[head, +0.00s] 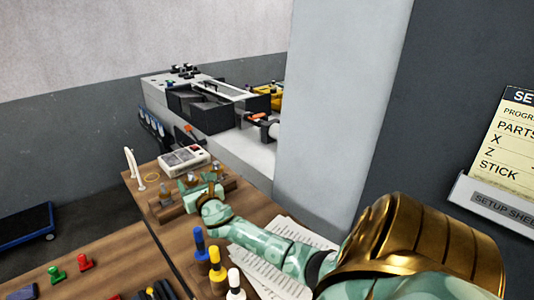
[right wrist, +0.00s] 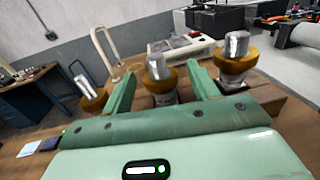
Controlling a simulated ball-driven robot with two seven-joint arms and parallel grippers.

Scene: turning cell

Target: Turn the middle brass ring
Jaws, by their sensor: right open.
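Three brass rings stand in a row in the right wrist view, each around a bright metal post. The middle brass ring (right wrist: 161,80) sits between the two fingers of my right gripper (right wrist: 160,72). The fingers are open, one on either side of it, and I cannot tell whether either touches it. The left brass ring (right wrist: 92,103) is outside the left finger, and the right brass ring (right wrist: 236,64) is beyond the right finger. In the head view my right gripper (head: 200,190) hides much of the row at the wooden block. My left gripper is not in view.
A white control box (head: 185,160) and a white curved handle (head: 134,168) stand behind the block. Blue, yellow and white bottles (head: 215,262) stand nearer on the table. Paper sheets (head: 265,268) lie under my right arm. A grey pillar (head: 335,110) rises to the right.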

